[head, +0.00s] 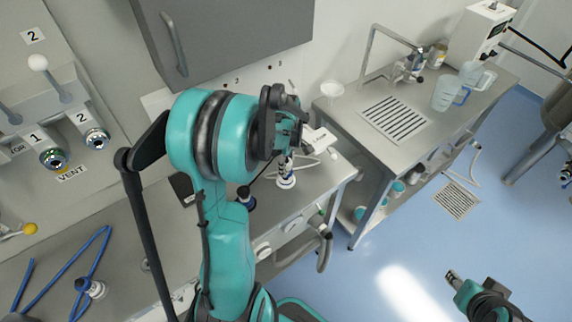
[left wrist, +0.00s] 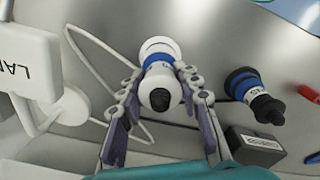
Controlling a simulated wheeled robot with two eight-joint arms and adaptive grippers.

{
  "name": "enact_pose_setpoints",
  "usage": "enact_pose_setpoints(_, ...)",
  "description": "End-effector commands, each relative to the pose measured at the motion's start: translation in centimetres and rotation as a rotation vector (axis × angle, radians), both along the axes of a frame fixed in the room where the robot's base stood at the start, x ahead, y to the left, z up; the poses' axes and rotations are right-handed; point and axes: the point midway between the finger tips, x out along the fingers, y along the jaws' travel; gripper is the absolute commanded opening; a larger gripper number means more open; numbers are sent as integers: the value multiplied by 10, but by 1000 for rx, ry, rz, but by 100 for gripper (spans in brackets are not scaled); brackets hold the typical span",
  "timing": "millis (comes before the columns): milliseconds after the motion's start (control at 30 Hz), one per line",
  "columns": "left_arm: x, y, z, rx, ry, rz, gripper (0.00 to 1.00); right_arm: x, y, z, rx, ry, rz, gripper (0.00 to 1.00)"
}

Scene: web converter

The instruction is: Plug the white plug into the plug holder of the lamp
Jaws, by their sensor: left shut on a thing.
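My left gripper (head: 290,135) reaches over the steel bench. In the left wrist view the fingers of my left gripper (left wrist: 160,90) are shut on a white plug (left wrist: 158,52) with a blue band and a black end. The plug also shows below the gripper in the head view (head: 287,178), upright at the bench top; I cannot tell whether it touches the bench. A white labelled body, seemingly the lamp (left wrist: 32,62), is left of the plug, with a white cable beside it; it also shows in the head view (head: 320,138). I cannot make out the plug holder. My right gripper (head: 453,276) is far off at lower right.
A dark connector with a blue band (left wrist: 254,92) and a black box (left wrist: 256,146) stand right of the plug. A red item (left wrist: 309,94) lies farther right. Blue hose (head: 92,262) lies on the left counter. A grey cabinet (head: 235,40) hangs behind the arm.

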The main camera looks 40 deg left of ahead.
Motion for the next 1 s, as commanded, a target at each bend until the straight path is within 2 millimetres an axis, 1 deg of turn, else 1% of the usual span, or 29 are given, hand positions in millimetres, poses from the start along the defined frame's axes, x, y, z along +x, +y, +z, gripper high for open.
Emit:
enact_pose_setpoints(700,0,0,-15,0,0,0,0,0,0,-13,0,0,0,40)
enact_pose_setpoints(1000,0,0,-17,0,0,0,0,0,0,-15,0,0,0,40)
